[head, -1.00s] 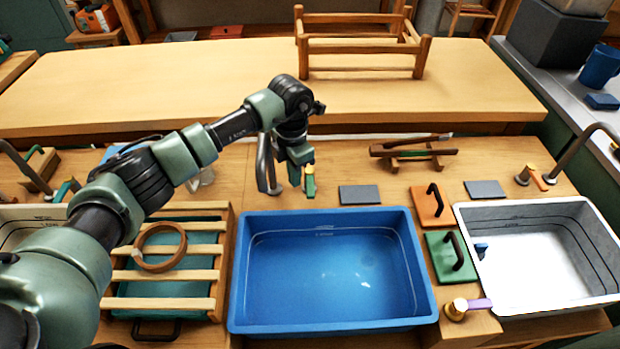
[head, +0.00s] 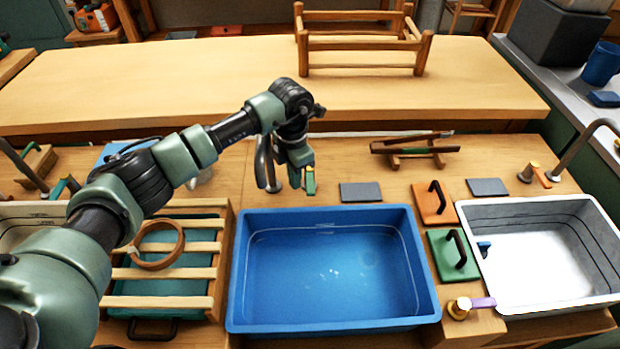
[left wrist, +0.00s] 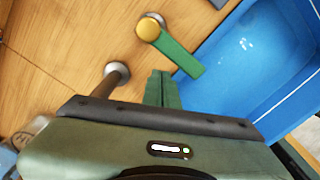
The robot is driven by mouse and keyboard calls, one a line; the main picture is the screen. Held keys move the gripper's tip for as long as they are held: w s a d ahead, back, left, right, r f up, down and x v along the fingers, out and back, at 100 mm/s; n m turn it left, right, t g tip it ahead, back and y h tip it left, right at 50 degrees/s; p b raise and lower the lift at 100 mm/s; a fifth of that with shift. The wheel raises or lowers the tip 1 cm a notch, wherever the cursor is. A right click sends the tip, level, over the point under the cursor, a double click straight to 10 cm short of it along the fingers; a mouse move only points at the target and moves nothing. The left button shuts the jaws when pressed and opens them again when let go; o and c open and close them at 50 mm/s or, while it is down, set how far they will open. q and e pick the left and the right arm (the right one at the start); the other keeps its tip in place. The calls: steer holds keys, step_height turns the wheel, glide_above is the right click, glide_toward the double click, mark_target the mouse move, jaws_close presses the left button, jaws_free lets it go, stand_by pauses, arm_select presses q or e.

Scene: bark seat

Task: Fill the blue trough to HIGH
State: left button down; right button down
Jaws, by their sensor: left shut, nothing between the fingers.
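The blue trough (head: 432,312) stands at the front middle. Water lies in it, with small white glints and a faint line on its back wall; I cannot read the marks. A grey tap (head: 266,165) stands behind its back left corner, partly hidden by my arm. Beside it is a green lever (head: 310,184), which shows with its brass knob in the left wrist view (left wrist: 182,56). My left gripper (left wrist: 160,88) is shut and empty, its fingertips close to the lever; I cannot tell whether they touch. My right gripper is not in view.
A white trough (head: 550,304) stands at the right, with a purple lever (head: 482,302) between the troughs. Orange (head: 428,208) and green (head: 443,268) handled plates lie there too. A slatted rack (head: 165,302) with a wooden ring (head: 140,262) is at the left.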

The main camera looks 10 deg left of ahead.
arm_select(q)
steer(key=shift+f+b, duration=0.4)
steer(key=shift+f, duration=0.3)
steer(key=shift+d, duration=0.1)
steer(key=shift+w+d+b, duration=0.2)
steer(key=shift+d+b, duration=0.15)
steer(key=shift+d, duration=0.45)
steer(key=shift+w+d+b, duration=0.25)
steer(key=shift+d+b, duration=0.15)
steer(key=shift+d, duration=0.45)
steer(key=shift+w+d+b, duration=0.2)
steer(key=shift+d+b, duration=0.15)
steer(key=shift+d, duration=0.45)
step_height(320, 180, up, 4)
steer(key=shift+r+p, duration=0.1)
steer(key=shift+p, duration=1.1)
